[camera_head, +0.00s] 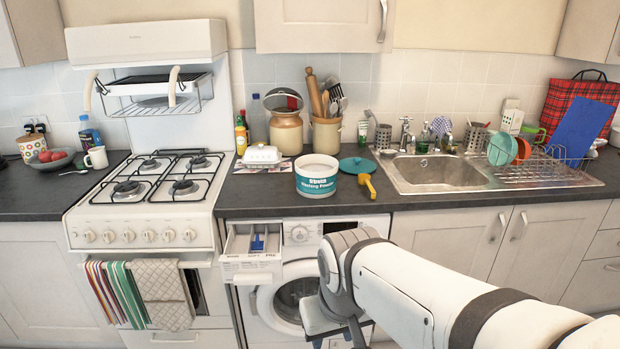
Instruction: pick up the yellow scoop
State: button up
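The yellow scoop (367,185) lies on the dark counter, just right of the open washing powder tub (316,183). It is in front of the round teal lid (357,165). My gripper (328,328) is low in front of the washing machine, below the counter edge and well apart from the scoop. It points downward, and my wrist and the bottom of the picture hide much of it. Whether its fingers are open or shut does not show.
The washing machine's detergent drawer (250,265) is pulled out under the counter. A white butter dish (262,155) and utensil crock (326,135) stand left of and behind the tub. The sink (440,175) is at right, the gas stove (150,190) at left.

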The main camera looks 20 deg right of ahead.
aim_at(363, 178)
jog(key=z, duration=0.05)
jog(key=i, duration=1)
jog(key=u, duration=0.05)
